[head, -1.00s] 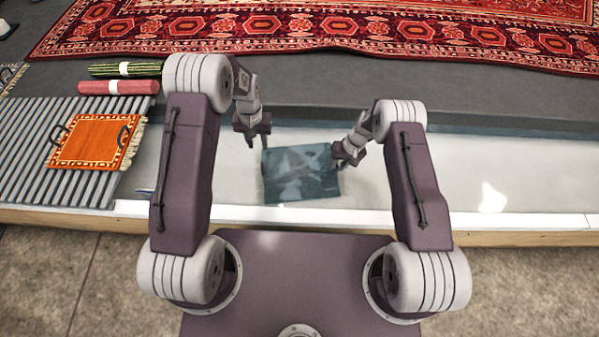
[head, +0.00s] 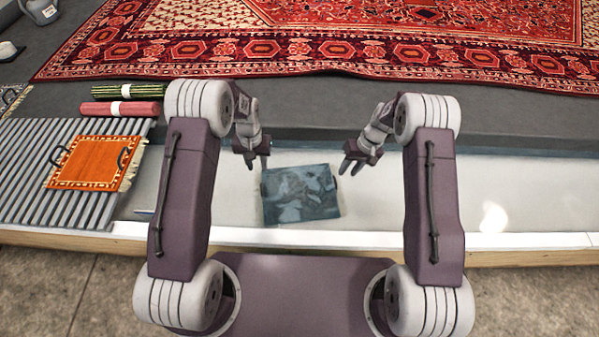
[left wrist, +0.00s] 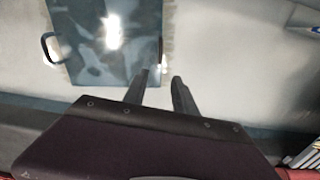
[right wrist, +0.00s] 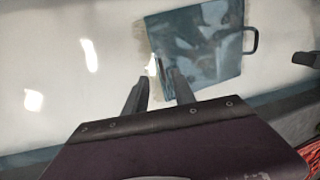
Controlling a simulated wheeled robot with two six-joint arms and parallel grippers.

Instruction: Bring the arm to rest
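A small dark blue rug (head: 300,195) lies flat in the pale basin in front of me, looking as if under water. It also shows in the left wrist view (left wrist: 95,60) and the right wrist view (right wrist: 197,50), with a dark loop handle at one edge. My left gripper (head: 257,164) is open and empty near the rug's upper left corner in the head view. My right gripper (head: 351,166) is open and empty near its upper right.
An orange rug (head: 92,165) with dark handles lies on a grey slatted rack (head: 35,200) at left. Rolled green (head: 122,92) and red (head: 118,108) rugs lie behind it. A large red patterned rug (head: 330,55) covers the far floor. The basin's right side is clear.

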